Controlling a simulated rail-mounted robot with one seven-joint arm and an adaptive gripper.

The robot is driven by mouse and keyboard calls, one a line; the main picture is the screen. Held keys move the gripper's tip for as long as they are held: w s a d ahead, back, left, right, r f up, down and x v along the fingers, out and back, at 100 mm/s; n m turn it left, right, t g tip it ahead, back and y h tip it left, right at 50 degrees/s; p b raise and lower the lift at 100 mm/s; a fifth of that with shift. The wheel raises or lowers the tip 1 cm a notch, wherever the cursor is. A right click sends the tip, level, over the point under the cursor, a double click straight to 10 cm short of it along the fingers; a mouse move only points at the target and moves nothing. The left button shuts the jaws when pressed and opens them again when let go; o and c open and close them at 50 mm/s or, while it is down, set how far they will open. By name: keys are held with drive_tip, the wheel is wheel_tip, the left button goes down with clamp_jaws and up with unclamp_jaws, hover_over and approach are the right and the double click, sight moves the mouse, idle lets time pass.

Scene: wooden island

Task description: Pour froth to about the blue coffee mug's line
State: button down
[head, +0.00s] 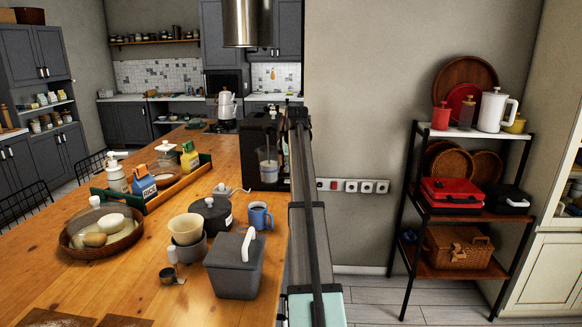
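The blue coffee mug (260,217) stands upright on the wooden island near its right edge. Dark liquid shows inside it; its line is too small to make out. A black machine (258,140) stands farther back at the same edge. A pale, see-through jug (268,170) sits at its front, with whitish contents low down; whether this is froth I cannot tell. My gripper is not in view.
A grey lidded box (235,265), a dark lidded pot (211,213) and stacked bowls (187,228) crowd the mug's left and front. A basket (75,246) and a long tray (178,188) lie farther left. A rail (305,190) runs beside the island.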

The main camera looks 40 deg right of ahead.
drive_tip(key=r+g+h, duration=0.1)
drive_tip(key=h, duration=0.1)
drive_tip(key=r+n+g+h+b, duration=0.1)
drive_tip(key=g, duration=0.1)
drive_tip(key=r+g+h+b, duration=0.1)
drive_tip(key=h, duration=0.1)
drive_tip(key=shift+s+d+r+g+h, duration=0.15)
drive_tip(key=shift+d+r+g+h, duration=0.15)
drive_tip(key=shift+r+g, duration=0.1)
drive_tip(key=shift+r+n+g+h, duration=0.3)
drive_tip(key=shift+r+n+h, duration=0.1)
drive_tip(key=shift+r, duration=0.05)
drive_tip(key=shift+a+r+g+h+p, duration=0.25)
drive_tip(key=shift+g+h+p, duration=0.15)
drive_tip(key=shift+p, duration=0.1)
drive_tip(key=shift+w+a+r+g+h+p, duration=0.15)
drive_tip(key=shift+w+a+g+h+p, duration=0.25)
drive_tip(key=shift+p, duration=0.4)
idle(0.8)
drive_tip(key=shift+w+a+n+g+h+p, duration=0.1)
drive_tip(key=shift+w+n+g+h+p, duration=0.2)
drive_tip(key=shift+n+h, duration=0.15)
idle(1.2)
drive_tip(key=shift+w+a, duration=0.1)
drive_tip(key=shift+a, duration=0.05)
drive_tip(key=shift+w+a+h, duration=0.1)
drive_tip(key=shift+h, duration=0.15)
idle(0.4)
